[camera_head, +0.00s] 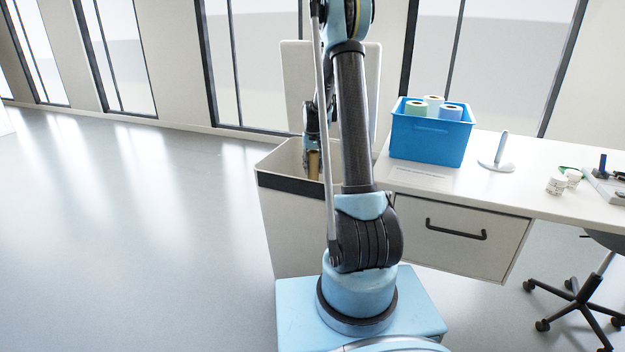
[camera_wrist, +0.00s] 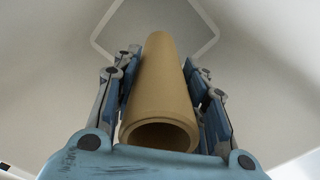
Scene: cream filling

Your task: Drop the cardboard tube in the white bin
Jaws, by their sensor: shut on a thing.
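The brown cardboard tube (camera_wrist: 160,85) is held between the two fingers of my gripper (camera_wrist: 162,90) in the wrist view, with its open end toward the camera. The white bin's pale inner walls (camera_wrist: 60,60) surround it in that view. In the head view the tube (camera_head: 314,164) hangs upright below my gripper (camera_head: 312,150), within the opening of the white bin (camera_head: 285,215). The bin's lid (camera_head: 295,80) stands open behind. My arm hides part of the bin and tube.
A white desk (camera_head: 510,193) with a drawer stands right of the bin. On it are a blue crate (camera_head: 430,140) with several rolls, a white stand (camera_head: 500,155) and small white jars (camera_head: 557,184). An office chair (camera_head: 580,300) is at lower right. The floor at left is clear.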

